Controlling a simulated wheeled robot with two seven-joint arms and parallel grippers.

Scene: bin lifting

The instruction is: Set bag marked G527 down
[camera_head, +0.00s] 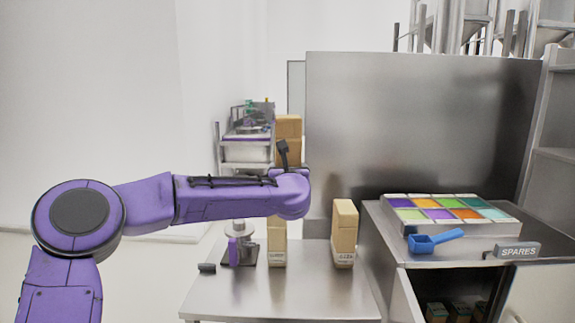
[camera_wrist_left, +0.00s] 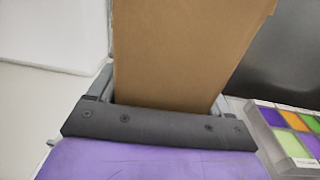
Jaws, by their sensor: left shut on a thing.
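My left gripper (camera_wrist_left: 155,115) is shut on a brown bag (camera_wrist_left: 185,50), which fills the space between its fingers in the left wrist view. In the head view my purple left arm reaches right across the scene, and its wrist hides the gripper. A brown bag (camera_head: 289,128) shows above and behind the wrist and appears to be the held one; its lower part and any label are hidden. Another brown bag (camera_head: 277,243) stands upright on the steel table, partly behind the arm. A third bag (camera_head: 344,228) stands upright to its right. Their labels are too small to read surely.
The steel table (camera_head: 300,300) has free room between the two bags and in front. A device with a purple part (camera_head: 238,250) and a small dark object (camera_head: 206,268) sit at left. A colored tray (camera_head: 455,213), blue scoop (camera_head: 435,241) and SPARES sign (camera_head: 517,250) are on the right counter.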

